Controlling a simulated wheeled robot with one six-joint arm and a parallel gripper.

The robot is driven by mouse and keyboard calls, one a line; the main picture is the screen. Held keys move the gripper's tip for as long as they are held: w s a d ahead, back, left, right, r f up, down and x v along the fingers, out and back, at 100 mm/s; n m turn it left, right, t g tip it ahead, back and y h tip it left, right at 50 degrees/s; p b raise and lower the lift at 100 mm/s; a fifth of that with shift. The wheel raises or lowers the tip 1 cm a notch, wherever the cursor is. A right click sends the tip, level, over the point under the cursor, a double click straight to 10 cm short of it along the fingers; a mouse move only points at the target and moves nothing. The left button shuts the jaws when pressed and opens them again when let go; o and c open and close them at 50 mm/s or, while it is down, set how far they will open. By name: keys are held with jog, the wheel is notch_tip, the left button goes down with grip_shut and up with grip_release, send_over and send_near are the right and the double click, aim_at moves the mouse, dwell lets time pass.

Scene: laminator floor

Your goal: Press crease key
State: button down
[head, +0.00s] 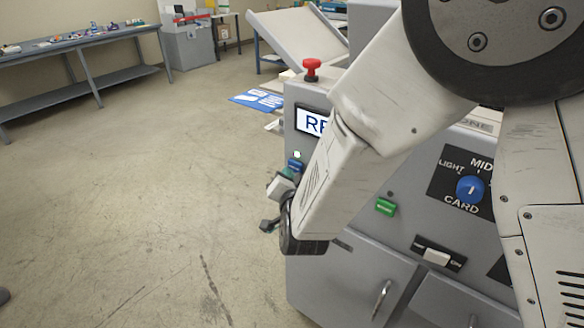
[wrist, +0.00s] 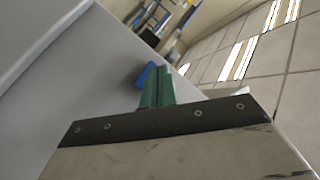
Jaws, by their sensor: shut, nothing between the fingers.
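The grey machine (head: 350,265) fills the right of the head view. My gripper (head: 268,224) shows partly past my forearm, just below and left of the blue key. In the wrist view my green fingers (wrist: 157,88) are shut and empty. A blue piece (wrist: 146,75), likely the same key, shows right beside the fingertips against a grey panel. I cannot tell whether they touch.
My arm hides part of the display.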

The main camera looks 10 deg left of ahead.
jog(key=shift+s+a, duration=0.1)
jog(key=shift+s, duration=0.05)
jog(key=shift+s+a, duration=0.35)
jog(key=shift+s, duration=0.55)
jog(key=shift+s+a, duration=0.4)
jog(key=shift+s, duration=0.55)
jog(key=shift+s+a, duration=0.35)
jog(key=shift+s, duration=0.55)
